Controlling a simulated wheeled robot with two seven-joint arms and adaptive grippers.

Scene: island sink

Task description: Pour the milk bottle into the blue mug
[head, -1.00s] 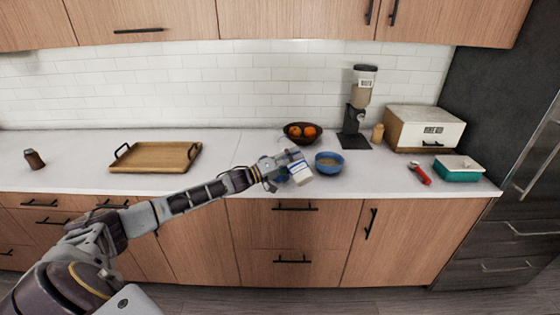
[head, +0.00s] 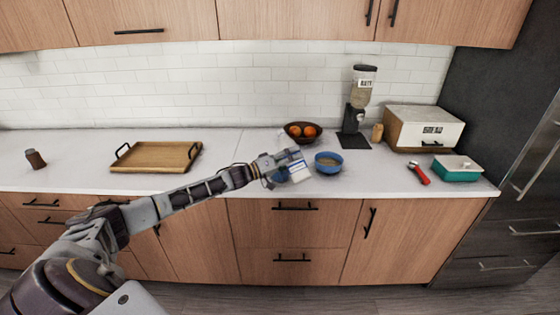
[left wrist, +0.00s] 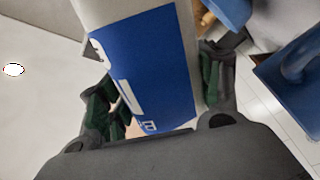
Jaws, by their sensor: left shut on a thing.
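My left gripper (head: 277,166) is shut on the milk bottle (head: 298,169), a white bottle with a blue label. The bottle is tilted over, above the counter's front part. In the left wrist view the bottle (left wrist: 150,62) sits between the fingers, its label toward the camera. A blue patch beside and below the gripper in the head view, seemingly the blue mug (head: 281,175), is mostly hidden by the gripper. A blue thing at the right of the left wrist view also looks like the mug (left wrist: 292,65). I cannot see any milk flowing. My right gripper is out of view.
A blue bowl (head: 328,164) of cereal stands just right of the bottle. Behind are a fruit bowl (head: 294,138) and a cereal dispenser (head: 357,118). A wooden tray (head: 152,165) lies left. A teal box (head: 457,174) and a red-handled tool (head: 419,175) are right.

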